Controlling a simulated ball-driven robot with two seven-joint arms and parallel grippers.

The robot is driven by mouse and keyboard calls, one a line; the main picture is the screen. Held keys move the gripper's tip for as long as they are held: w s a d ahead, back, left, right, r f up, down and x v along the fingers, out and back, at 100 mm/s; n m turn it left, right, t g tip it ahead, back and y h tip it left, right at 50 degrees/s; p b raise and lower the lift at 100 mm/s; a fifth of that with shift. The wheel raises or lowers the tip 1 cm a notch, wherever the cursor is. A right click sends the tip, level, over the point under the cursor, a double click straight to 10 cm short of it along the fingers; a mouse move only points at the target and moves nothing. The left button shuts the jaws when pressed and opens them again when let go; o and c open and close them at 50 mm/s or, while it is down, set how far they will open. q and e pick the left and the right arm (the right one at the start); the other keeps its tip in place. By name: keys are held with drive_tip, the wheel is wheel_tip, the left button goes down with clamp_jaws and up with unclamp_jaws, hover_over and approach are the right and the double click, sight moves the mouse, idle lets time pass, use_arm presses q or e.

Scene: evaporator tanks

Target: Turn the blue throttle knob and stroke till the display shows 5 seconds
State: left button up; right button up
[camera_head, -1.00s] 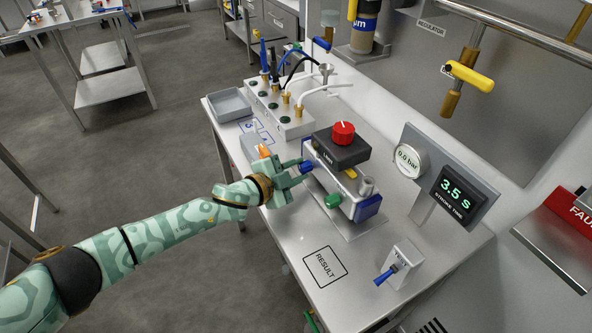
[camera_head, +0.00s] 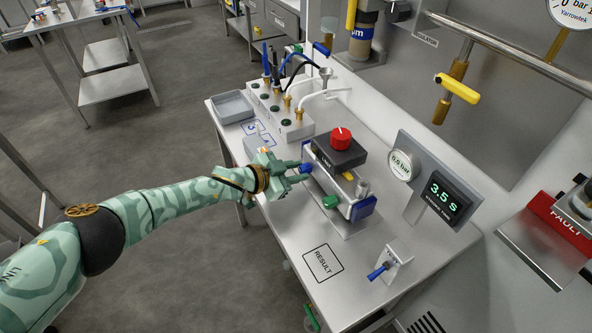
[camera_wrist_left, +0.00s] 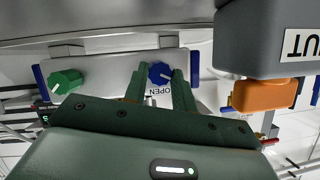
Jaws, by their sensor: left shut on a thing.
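The blue throttle knob (camera_head: 305,168) is on the near side of the valve unit (camera_head: 345,205). In the left wrist view the blue knob (camera_wrist_left: 161,73) has a white mark and the word OPEN below it. My left gripper (camera_head: 301,171) is at the blue knob, its fingers shut on it; in the wrist view the fingers (camera_wrist_left: 160,88) stand on both sides of it. The display (camera_head: 447,197) reads 3.5 s, with a round gauge (camera_head: 400,165) beside it reading 0.0 bar. My right gripper is not in view.
A small box with a blue lever (camera_head: 378,271) stands at the right front.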

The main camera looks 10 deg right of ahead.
use_arm(q)
drive_tip(key=shift+n, duration=0.3)
idle(0.4)
drive_tip(key=o, duration=1)
drive_tip(key=p+v, duration=0.1)
drive_tip(key=v, duration=0.1)
drive_tip(key=p+v, duration=0.2)
drive_tip(key=v, duration=0.1)
drive_tip(key=p+v, duration=0.1)
drive_tip(key=v, duration=0.1)
drive_tip(key=shift+w+a+r, duration=0.2)
drive_tip(key=shift+r, duration=0.1)
drive_tip(key=p+v, duration=0.3)
drive_tip(key=v, duration=0.6)
drive_tip(key=shift+f, duration=0.35)
